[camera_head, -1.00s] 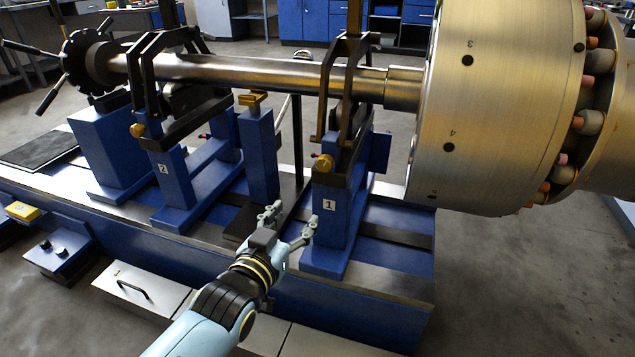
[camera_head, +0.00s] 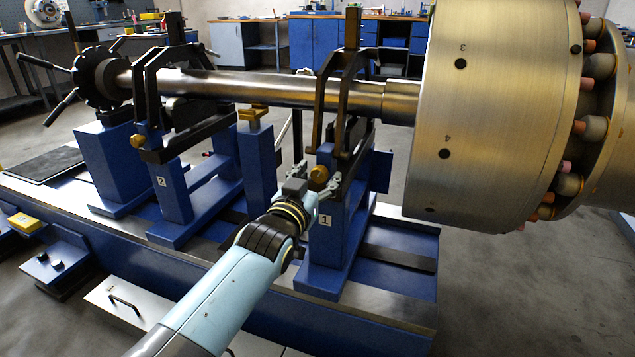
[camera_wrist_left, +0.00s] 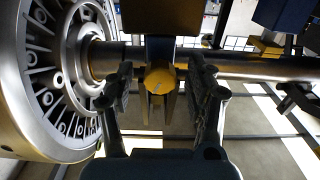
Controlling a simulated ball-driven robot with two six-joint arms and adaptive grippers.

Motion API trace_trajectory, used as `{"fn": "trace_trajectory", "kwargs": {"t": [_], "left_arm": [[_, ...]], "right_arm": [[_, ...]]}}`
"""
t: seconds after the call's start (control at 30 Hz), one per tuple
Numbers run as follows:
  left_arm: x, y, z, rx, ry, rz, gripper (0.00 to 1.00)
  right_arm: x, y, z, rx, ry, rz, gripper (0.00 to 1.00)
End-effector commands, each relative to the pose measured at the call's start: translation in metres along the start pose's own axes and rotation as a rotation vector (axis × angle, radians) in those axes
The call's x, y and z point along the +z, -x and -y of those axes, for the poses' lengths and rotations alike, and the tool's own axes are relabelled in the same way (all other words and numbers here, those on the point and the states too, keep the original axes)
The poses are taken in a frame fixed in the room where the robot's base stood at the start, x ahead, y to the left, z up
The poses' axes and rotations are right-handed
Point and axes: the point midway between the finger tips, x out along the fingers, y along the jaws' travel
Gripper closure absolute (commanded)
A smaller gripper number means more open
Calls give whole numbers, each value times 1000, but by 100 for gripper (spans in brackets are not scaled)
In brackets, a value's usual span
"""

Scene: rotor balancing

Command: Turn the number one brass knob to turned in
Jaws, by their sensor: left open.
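The number one brass knob (camera_head: 319,174) sits on the front of the blue pedestal (camera_head: 322,245) that bears the label 1. In the left wrist view the knob (camera_wrist_left: 160,81) shows as a round yellow face between my two fingers. My left gripper (camera_head: 318,182) is open, with one finger on each side of the knob; the left wrist view shows it (camera_wrist_left: 160,92) too. Gaps show between the fingers and the knob, so I see no contact. My right gripper is in neither view.
A steel shaft (camera_head: 260,90) runs above the pedestals to a large brass-coloured rotor drum (camera_head: 500,120) at right. A black bracket (camera_head: 325,110) rises just above the knob. A second pedestal (camera_head: 172,195) labelled 2 stands to the left.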

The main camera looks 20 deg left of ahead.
Motion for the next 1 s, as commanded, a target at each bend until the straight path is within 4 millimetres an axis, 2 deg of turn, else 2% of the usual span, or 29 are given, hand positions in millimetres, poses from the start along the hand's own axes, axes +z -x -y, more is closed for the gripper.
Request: {"fn": "trace_trajectory", "kwargs": {"t": [0.27,0.6,0.7,0.93,1.0], "left_arm": [[0,-1,0,0,0,0,45],[0,-1,0,0,0,0,89],[0,-1,0,0,0,0,100],[-1,-1,0,0,22,0,100],[-2,-1,0,0,42,-1,100]], "right_arm": [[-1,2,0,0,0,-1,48],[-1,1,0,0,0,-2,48],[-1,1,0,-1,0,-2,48],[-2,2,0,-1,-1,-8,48],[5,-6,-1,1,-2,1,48]]}}
